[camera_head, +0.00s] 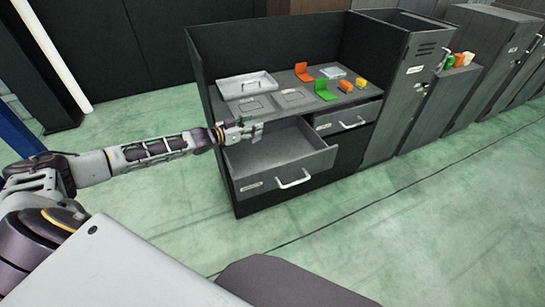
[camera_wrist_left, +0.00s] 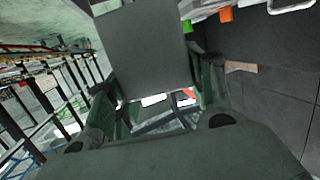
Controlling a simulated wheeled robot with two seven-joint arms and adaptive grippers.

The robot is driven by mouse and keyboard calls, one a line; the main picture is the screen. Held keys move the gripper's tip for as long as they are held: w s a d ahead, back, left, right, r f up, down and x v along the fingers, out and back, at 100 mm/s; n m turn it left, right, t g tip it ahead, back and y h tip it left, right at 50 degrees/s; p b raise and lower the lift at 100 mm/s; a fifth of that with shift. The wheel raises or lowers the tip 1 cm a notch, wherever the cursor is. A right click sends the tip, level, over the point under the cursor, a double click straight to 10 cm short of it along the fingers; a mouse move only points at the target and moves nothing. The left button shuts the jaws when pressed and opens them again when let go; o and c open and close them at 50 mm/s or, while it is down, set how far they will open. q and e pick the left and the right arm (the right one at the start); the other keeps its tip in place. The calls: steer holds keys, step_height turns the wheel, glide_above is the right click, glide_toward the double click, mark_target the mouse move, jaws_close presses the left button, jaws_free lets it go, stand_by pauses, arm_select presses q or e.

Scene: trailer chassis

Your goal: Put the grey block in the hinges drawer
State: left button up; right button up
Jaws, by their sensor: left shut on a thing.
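My left gripper (camera_head: 243,130) reaches in from the left, over the back left part of a wide open drawer (camera_head: 312,160). In the left wrist view the gripper (camera_wrist_left: 157,98) is shut on a flat-faced grey block (camera_wrist_left: 145,52), which sticks out past the fingers. In the head view the block is too small to tell from the fingers. The open drawer has a white handle and a small front label that I cannot read; its visible inside looks empty. A second drawer (camera_head: 345,122) to its right is slightly open, also with an unreadable label. My right gripper is not in view.
The cabinet's top (camera_head: 310,95) holds a light grey tray (camera_head: 247,85), orange and green hinge-like pieces (camera_head: 304,72), (camera_head: 324,90) and small yellow and orange pieces. Tall dark panels stand behind and left. Grey cabinets (camera_head: 400,95) line the right. The green floor in front is clear.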

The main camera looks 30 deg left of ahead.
arm_select(q)
steer(key=shift+a+f, duration=0.4)
steer(key=shift+f, duration=0.2)
steer(key=shift+a+f+y, duration=0.2)
steer(key=shift+a+y, duration=0.1)
steer(key=shift+a+r+n, duration=0.1)
steer(key=shift+a+n, duration=0.15)
steer(key=shift+n, duration=0.15)
steer(key=shift+d+r, duration=0.15)
steer(key=shift+r, duration=0.2)
steer(key=shift+r+y, duration=0.1)
steer(key=shift+y, duration=0.3)
steer(key=shift+d, duration=0.1)
